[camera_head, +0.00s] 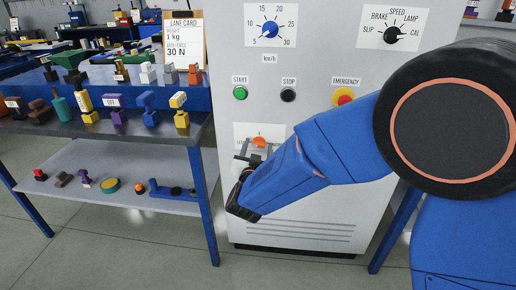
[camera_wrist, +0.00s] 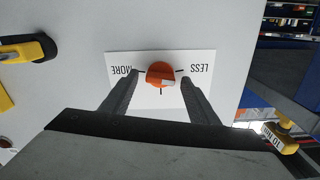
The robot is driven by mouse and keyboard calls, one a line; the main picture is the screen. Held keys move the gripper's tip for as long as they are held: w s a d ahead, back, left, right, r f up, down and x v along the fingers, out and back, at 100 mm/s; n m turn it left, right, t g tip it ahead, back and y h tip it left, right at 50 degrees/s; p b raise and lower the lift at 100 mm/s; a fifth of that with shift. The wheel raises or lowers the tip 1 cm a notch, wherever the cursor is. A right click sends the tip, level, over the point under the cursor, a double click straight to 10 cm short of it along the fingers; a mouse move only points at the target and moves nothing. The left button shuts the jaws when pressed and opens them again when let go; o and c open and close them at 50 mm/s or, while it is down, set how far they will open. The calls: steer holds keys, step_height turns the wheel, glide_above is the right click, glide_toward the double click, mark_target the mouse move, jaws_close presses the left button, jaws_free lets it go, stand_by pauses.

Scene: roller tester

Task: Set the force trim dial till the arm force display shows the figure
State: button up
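The force trim dial (camera_wrist: 158,73) is an orange knob on a white plate (camera_wrist: 148,94) marked MORE and LESS, upside down in the wrist view. A pale patch shows on the knob's lower right. In the head view the orange knob (camera_head: 259,142) shows just beyond my gripper (camera_head: 251,150). In the wrist view my gripper (camera_wrist: 161,77) is open, with one finger on each side of the knob and a visible gap at both sides. No arm force display shows in either view.
The grey cabinet also bears a blue speed dial (camera_head: 270,29), a black selector (camera_head: 391,35), a green start button (camera_head: 240,93), a black stop button (camera_head: 288,95) and a red emergency button (camera_head: 343,97). A bench (camera_head: 199,130) with several coloured items stands left.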

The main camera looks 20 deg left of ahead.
steer(key=v, duration=1.7)
steer(key=shift+s, duration=0.2)
steer(key=w+d+r+g+y, duration=0.2)
steer(key=w+d+r+g, duration=0.15)
steer(key=w+d, duration=0.35)
steer(key=w+d+r+n+g, duration=0.1)
steer(key=w+d+r+g, duration=0.15)
steer(key=d, duration=0.95)
steer(key=s+d+f+g+h, duration=0.1)
steer(key=s+d+g+h, duration=0.1)
steer(key=s+d, duration=0.5)
steer(key=s+d+f+m+g+h, duration=0.1)
steer(key=s+d+f+g+h, duration=0.1)
steer(key=s+d, duration=0.6)
steer(key=s+d+f+g+h, duration=0.1)
steer(key=s+d, duration=0.6)
steer(key=d, duration=1)
steer(key=shift+s+f+m+g+h, duration=0.3)
steer(key=shift+f+m+g+h, duration=0.1)
steer(key=shift+g+h, duration=0.35)
